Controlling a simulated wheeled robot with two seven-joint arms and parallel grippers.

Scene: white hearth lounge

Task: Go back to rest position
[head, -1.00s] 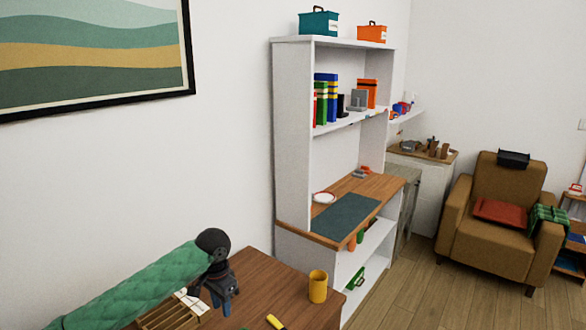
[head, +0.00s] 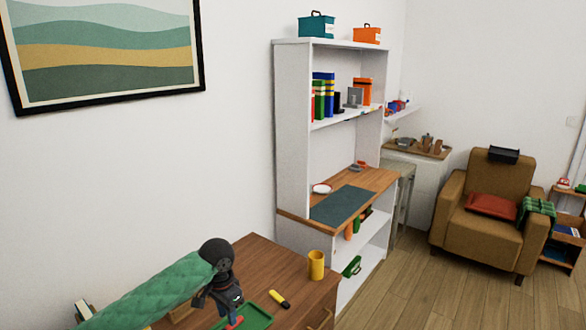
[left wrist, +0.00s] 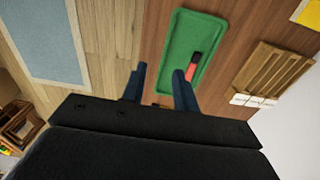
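My left gripper (head: 230,309) hangs over the brown wooden desk (head: 262,265) at the lower left of the head view, at the end of my green-sleeved arm. My right gripper is not in view.
A slatted wooden rack (left wrist: 268,75) is beside the tray. A white shelf unit (head: 292,130) stands behind the desk. A brown armchair (head: 480,245) is at right, with open floor (head: 410,290) before it.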

